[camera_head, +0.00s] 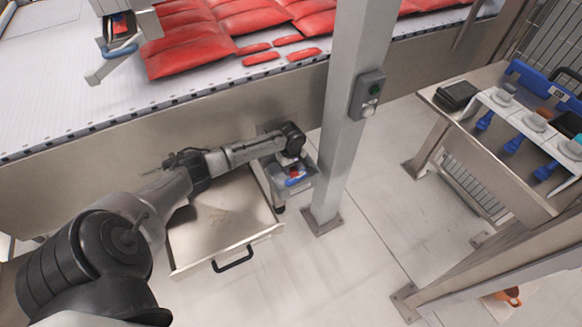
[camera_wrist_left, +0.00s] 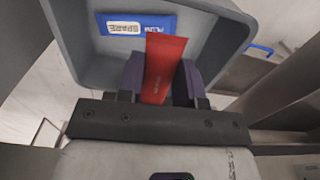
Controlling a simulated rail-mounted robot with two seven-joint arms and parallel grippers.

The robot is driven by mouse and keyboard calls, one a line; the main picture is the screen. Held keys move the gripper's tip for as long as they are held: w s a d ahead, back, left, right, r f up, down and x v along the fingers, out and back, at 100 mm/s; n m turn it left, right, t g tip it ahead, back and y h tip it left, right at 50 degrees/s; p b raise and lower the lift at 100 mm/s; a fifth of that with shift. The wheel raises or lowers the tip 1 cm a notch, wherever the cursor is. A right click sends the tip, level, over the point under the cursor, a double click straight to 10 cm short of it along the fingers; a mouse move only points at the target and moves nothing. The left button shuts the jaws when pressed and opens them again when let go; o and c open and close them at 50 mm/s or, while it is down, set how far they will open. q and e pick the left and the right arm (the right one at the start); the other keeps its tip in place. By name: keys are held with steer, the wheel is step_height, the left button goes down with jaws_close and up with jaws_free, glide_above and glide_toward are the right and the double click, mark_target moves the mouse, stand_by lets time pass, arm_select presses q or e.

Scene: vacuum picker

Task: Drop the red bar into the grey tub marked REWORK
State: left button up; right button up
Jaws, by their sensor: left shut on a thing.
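The red bar (camera_wrist_left: 163,68) is between the two dark fingers of my left gripper (camera_wrist_left: 161,82) in the left wrist view. The gripper is shut on it, and the bar's far end points into a grey tub (camera_wrist_left: 72,62). A blue packet with a white label reading SPARE (camera_wrist_left: 136,24) lies inside the tub. In the head view, the tub (camera_head: 270,186) stands by the conveyor, and my left gripper (camera_head: 292,170) is over its opening. The bar is very small there. I cannot read a REWORK mark on the tub. My right gripper is not in view.
A conveyor (camera_head: 180,100) with large red packs (camera_head: 190,52) and several small red bars (camera_head: 261,58) runs along the back. A grey post (camera_head: 345,120) stands close right of the tub. An open drawer (camera_head: 215,220) lies below my left arm. A bench (camera_head: 470,118) stands right.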

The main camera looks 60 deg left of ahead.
mark_target(291, 169)
arm_select(q)
steer(key=o, duration=1)
step_height(291, 169, up, 14)
steer(key=p, duration=0.7)
